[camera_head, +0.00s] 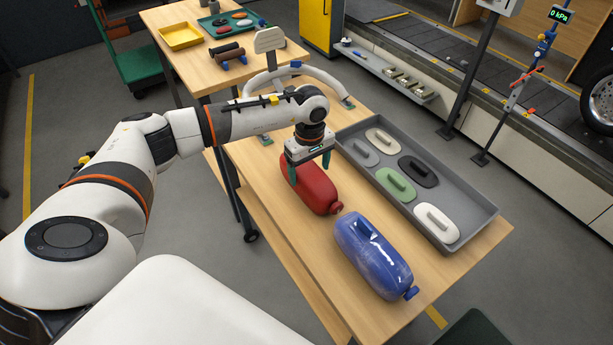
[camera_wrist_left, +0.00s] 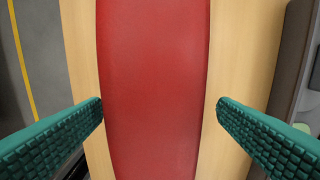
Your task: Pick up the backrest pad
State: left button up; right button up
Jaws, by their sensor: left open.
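No label marks the backrest pad; a red, rounded, bottle-shaped body (camera_head: 316,188) with a knob at one end lies on the wooden table (camera_head: 290,235), and may be it. My left gripper (camera_head: 309,168) is open above the red body, pointing down. In the left wrist view, its green ridged fingers stand to either side of the red surface (camera_wrist_left: 155,60), apart from it in the picture. Whether they reach down beside it is unclear. A similar blue body (camera_head: 372,255) with a raised grip lies nearer on the table. My right gripper is out of view.
A grey tray (camera_head: 480,222) right of the red body holds several handled pads in grey, cream, black, green and white. A curved grey bar (camera_head: 322,76) stands behind my left wrist. A second table (camera_head: 185,68) stands farther back. Bare wood shows at the front right.

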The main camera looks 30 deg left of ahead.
pick_arm(q)
jog(key=f, duration=0.1)
jog(key=f+p, duration=0.1)
jog(key=f, duration=0.1)
jog(key=shift+s+a+f, duration=0.25)
jog(key=shift+a, duration=0.1)
jog(key=shift+w+f, duration=0.1)
jog(key=shift+f, duration=0.25)
jog(key=shift+c, duration=0.3)
jog(key=c, duration=1.2)
